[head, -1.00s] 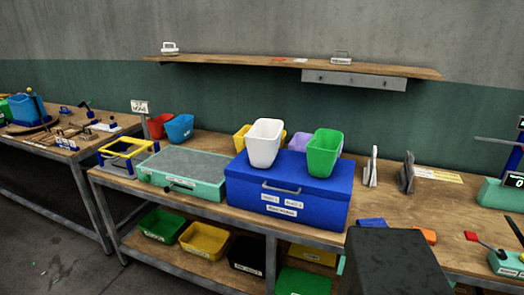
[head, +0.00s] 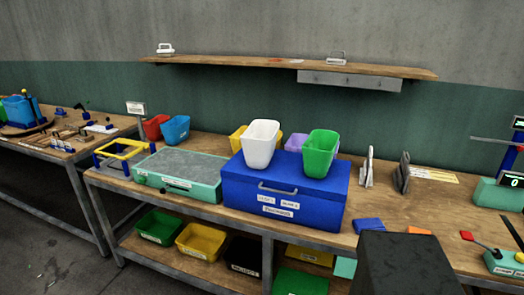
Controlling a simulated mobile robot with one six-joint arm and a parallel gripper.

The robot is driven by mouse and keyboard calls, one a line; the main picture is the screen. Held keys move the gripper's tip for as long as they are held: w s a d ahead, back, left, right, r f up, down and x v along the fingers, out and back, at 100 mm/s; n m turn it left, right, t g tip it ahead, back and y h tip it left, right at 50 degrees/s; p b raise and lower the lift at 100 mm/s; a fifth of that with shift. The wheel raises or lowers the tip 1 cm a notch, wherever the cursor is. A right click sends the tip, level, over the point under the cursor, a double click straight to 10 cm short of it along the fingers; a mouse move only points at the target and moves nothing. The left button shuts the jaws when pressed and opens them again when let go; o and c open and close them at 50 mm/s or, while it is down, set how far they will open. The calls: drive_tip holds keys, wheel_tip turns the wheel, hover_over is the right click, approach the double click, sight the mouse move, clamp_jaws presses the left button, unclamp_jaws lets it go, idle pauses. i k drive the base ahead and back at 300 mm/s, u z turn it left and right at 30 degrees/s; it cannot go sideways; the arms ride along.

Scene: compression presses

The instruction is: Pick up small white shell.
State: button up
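No object is clearly recognisable as a small white shell. A white, open-topped tapered bin (head: 261,146) stands upright on the lid of a blue box (head: 284,199) on the workbench, left of a green bin (head: 321,156). A small white item (head: 165,48) sits at the left end of the wall shelf (head: 290,66); its form is too small to tell. My gripper is not in view.
A teal press-like case (head: 180,172) lies left of the blue box. Red (head: 155,127) and blue (head: 176,129) bins stand behind it. Upright grey plates (head: 402,174) stand to the right. Several bins fill the lower shelf. Grey floor shows at the lower left.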

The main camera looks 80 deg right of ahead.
sight(259, 142)
drive_tip(key=z, duration=0.05)
drive_tip(key=i, duration=0.9)
drive_tip(key=u, duration=0.05)
